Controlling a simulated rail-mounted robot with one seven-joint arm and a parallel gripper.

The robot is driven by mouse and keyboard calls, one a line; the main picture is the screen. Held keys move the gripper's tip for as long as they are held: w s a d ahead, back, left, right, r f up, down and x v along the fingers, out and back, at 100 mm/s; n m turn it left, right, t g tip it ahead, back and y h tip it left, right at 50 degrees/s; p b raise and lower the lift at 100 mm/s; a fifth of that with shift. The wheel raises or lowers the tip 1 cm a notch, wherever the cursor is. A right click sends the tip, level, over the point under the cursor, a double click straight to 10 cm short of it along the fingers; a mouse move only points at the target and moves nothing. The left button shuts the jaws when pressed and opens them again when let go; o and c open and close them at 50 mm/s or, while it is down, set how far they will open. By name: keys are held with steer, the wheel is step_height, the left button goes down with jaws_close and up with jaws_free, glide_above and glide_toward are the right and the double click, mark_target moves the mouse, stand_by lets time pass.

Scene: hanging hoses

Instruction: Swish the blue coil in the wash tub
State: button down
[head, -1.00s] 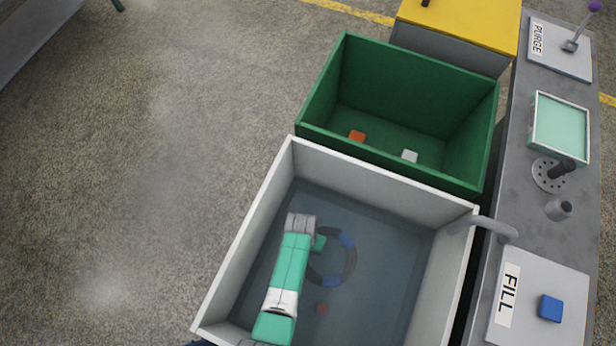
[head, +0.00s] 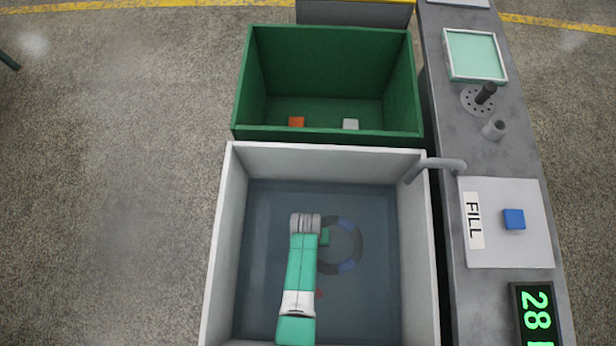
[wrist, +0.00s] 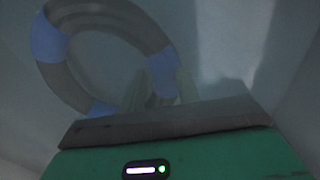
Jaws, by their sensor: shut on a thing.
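The blue coil (head: 347,267) is a dark grey ring with blue bands. It lies under the water inside the white-walled wash tub (head: 325,155). My gripper (head: 326,237) is down in the tub at the coil's left side, partly hidden by my arm in the head view. In the wrist view the coil (wrist: 50,38) fills the upper left. My pale fingers (wrist: 160,90) are shut on its near right side, by a blue band. The water blurs them, and whether the coil touches the tub floor cannot be told.
A green bin (head: 330,135) with an orange block (head: 296,122) and a white block (head: 350,124) adjoins the tub's far side. A grey counter with a FILL panel (head: 535,245), blue button (head: 514,219) and spout (head: 440,163) runs along the right. A small reddish spot (head: 318,293) shows in the tub.

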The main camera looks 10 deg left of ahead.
steer(key=shift+r, duration=0.1)
step_height(320, 180, up, 44)
steer(key=p, duration=4.2)
